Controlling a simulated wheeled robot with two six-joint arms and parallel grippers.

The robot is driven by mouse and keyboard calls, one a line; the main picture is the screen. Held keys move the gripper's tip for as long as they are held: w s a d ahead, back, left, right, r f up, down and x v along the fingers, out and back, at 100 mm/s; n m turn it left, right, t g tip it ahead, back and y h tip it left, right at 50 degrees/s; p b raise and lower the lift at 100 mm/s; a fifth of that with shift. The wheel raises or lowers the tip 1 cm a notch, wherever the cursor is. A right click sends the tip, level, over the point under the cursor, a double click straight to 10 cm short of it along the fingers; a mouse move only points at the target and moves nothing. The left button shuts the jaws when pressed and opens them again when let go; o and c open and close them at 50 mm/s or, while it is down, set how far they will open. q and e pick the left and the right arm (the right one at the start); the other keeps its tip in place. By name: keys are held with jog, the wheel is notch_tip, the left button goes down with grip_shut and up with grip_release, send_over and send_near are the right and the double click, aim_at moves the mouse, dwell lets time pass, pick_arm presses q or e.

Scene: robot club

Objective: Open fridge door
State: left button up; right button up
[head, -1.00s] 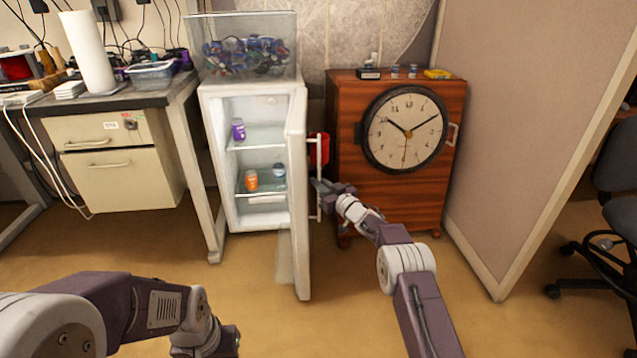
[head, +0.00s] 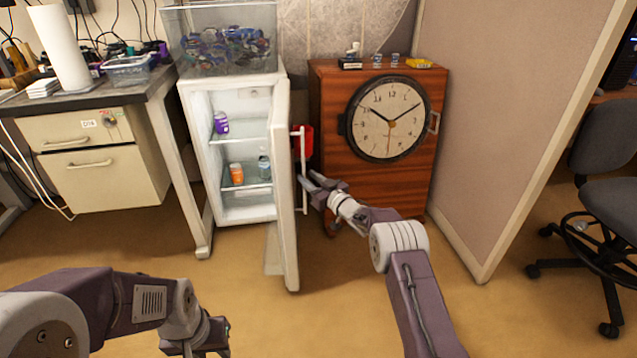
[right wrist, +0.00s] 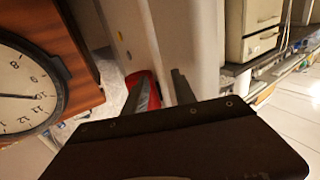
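The white fridge (head: 196,150) stands with its door (head: 286,190) swung open toward me, seen nearly edge-on. Its shelves are in plain view. The white bar handle (head: 304,150) is on the door's right, outer face. My right gripper (head: 308,189) is at the lower part of this handle, with its fingers apart.
A wooden cabinet with a clock (head: 388,118) stands right of the door, close to my right gripper. A red object (head: 303,140) shows behind the handle. A purple can (head: 221,122), an orange can (head: 237,174) and a bottle (head: 264,166) are inside. Floor in front is clear.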

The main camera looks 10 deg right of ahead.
jog(key=b+v, duration=0.6)
jog(key=b, duration=0.2)
jog(key=shift+r, duration=0.1)
